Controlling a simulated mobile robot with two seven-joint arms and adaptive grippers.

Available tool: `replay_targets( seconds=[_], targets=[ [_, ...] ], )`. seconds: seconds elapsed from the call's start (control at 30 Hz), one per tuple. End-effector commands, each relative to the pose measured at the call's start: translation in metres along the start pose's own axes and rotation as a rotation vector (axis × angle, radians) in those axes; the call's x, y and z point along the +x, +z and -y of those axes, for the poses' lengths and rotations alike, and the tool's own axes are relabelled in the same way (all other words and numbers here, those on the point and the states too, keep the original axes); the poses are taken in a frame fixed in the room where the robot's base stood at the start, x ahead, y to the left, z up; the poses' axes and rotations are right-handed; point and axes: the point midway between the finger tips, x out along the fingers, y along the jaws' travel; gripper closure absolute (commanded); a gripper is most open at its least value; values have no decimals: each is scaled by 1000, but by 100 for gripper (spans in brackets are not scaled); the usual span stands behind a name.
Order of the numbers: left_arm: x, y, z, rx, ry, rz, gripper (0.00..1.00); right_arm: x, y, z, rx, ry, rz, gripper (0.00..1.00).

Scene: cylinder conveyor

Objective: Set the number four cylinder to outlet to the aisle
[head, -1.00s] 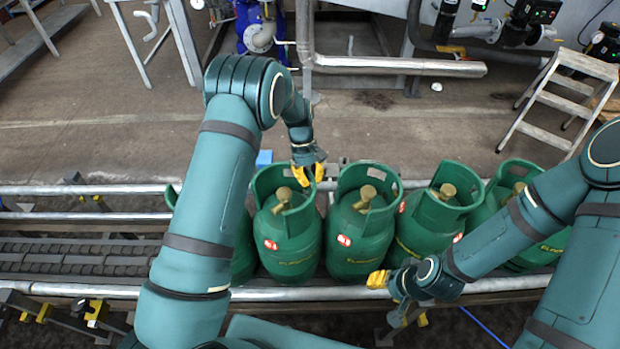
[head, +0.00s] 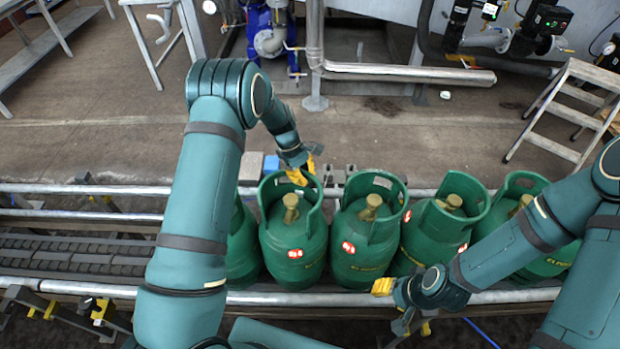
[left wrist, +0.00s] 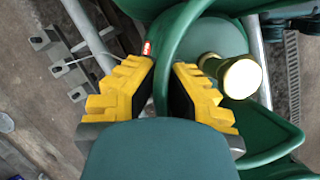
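A row of green gas cylinders with brass valves and red-white labels stands on the conveyor (head: 75,258); the label numbers are unreadable. The leftmost cylinder (head: 241,250) is mostly behind my left arm. My left gripper (head: 301,172) is at the back of the open collar of the second visible cylinder (head: 292,252). In the left wrist view, the yellow fingers of my left gripper (left wrist: 166,78) are apart, with a green collar rim between them and a brass valve to the right. My right gripper (head: 398,300) is low in front of the third (head: 362,258) and fourth (head: 432,245) cylinders; its finger opening is unclear.
Metal rails (head: 85,189) run along both sides of the conveyor. Beyond lies a clear concrete aisle (head: 110,145). A step ladder (head: 562,110) stands at the back right, and pipes (head: 405,75) and pumps line the back. My right forearm covers part of the rightmost cylinder (head: 548,262).

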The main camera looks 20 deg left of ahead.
Motion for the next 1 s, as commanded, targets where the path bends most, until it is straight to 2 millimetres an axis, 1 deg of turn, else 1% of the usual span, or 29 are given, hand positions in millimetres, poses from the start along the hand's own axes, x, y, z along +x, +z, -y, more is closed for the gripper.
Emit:
replay_targets(
  seconds=[0.03,0.1,0.4,0.93,0.97,1.0],
  targets=[
    [-1,-6,3,-35,9,-4,100,-1,-1,0,0,0,-1,53],
    [-2,-9,4,-73,25,-3,100,-2,-1,1,1,0,-2,53],
    [-5,-17,6,-177,69,-3,100,-5,-2,2,2,1,-6,53],
    [-4,-18,7,-199,75,-2,100,-5,-3,2,2,1,-6,53],
    [-4,-18,7,-199,75,-2,88,-5,-3,2,2,1,-6,53],
    [-4,-18,7,-199,75,-2,74,-5,-3,2,2,1,-6,53]
  ],
)
